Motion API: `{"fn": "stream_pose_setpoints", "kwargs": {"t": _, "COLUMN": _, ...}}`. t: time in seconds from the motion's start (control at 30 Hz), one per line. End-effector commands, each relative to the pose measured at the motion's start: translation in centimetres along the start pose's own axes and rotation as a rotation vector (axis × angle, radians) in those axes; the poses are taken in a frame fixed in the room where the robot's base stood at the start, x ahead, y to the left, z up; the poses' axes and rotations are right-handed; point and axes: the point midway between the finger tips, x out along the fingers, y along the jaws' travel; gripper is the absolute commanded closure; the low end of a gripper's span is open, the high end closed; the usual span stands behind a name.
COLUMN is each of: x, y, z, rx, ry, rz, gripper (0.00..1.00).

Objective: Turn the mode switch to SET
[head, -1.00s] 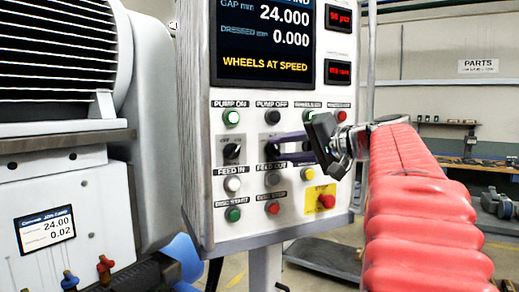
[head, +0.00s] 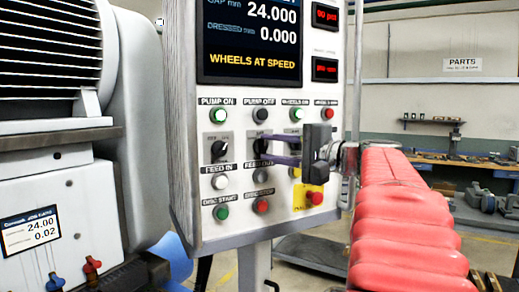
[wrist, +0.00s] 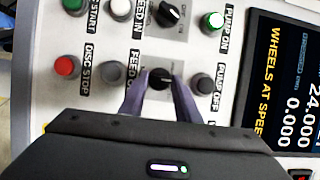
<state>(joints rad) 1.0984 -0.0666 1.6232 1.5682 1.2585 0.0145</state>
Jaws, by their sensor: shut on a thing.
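The control panel (head: 185,190) carries two black rotary switches. One (head: 219,149), below PUMP ON, stands free; it also shows in the wrist view (wrist: 168,14). The other, a black knob (wrist: 160,76) below PUMP OFF, is between the two purple fingers of my gripper (wrist: 160,88). My gripper (head: 264,146) reaches in from the right in the head view and is shut on this knob. The fingers hide part of the knob and its plate, so I cannot read its position marks or whether it is the mode switch.
Push buttons surround the knob, including PUMP OFF (wrist: 202,83) and FEED OUT. A yellow-backed red button (head: 315,198) sits at lower right. The screen (head: 250,40) above reads WHEELS AT SPEED. The grinder housing (head: 60,190) stands left of the panel.

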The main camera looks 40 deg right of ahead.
Motion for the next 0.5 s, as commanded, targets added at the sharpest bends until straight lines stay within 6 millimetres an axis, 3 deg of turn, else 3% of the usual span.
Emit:
{"fn": "stream_pose_setpoints", "kwargs": {"t": 0.17, "x": -0.06, "y": 0.43, "z": -0.39, "rx": 0.004, "ry": 0.008, "rz": 0.006, "gripper": 0.93}}
{"fn": "stream_pose_setpoints", "kwargs": {"t": 0.2, "x": -0.06, "y": 0.43, "z": -0.40, "rx": 0.004, "ry": 0.008, "rz": 0.006, "gripper": 0.68}}
{"fn": "stream_pose_setpoints", "kwargs": {"t": 0.43, "x": -0.01, "y": 0.27, "z": -0.21, "rx": 0.002, "ry": 0.004, "rz": 0.004, "gripper": 0.52}}
{"fn": "stream_pose_setpoints", "kwargs": {"t": 0.5, "x": 0.00, "y": 0.23, "z": -0.16, "rx": 0.001, "ry": 0.003, "rz": 0.004, "gripper": 0.52}}
